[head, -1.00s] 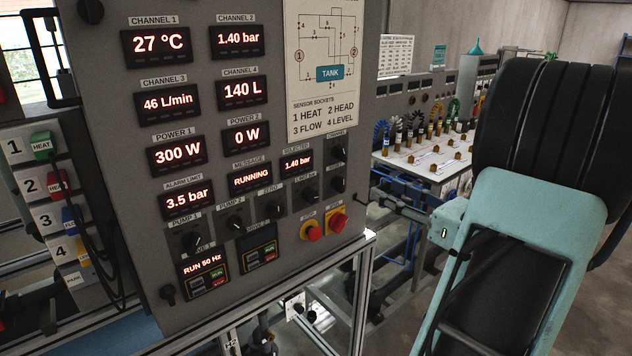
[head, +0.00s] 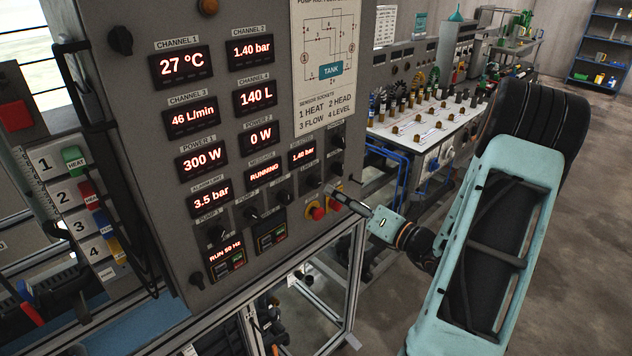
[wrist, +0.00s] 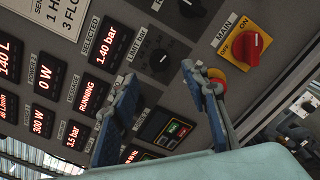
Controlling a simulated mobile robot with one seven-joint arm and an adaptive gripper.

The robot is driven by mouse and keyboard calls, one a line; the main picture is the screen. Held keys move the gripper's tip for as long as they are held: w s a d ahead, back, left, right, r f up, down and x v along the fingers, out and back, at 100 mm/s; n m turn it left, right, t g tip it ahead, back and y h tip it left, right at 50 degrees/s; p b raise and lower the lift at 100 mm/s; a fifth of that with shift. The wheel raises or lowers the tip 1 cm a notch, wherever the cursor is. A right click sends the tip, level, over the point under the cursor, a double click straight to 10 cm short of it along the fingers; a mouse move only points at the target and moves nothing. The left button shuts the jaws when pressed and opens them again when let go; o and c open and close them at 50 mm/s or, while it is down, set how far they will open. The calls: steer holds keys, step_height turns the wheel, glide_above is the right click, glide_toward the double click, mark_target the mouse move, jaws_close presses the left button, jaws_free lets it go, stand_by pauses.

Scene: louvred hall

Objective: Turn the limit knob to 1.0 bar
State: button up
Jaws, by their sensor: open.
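The limit knob (wrist: 160,61) is a dark round knob beside its "LIMIT bar" label in the wrist view. In the head view it is a small dark knob (head: 313,180) in the panel's lower knob row; its setting is too small to read. The selected display (wrist: 104,41) reads 1.40 bar, and the alarm limit display (head: 208,195) reads 3.5 bar. My gripper (head: 338,194) is open and empty, in front of the panel's lower right corner. In the wrist view its two fingers (wrist: 158,85) stand apart, with the limit knob showing between and beyond them.
The yellow and red main switch (wrist: 247,47) and the red stop button (head: 316,212) sit close to my fingers; the right finger partly covers the stop button in the wrist view. Other dark knobs (head: 285,197) are nearby. A bench with fittings (head: 425,130) stands behind right.

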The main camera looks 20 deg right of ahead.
mark_target(317, 183)
steer(key=shift+b+x, duration=0.35)
steer(key=shift+x, duration=3.5)
jaws_close()
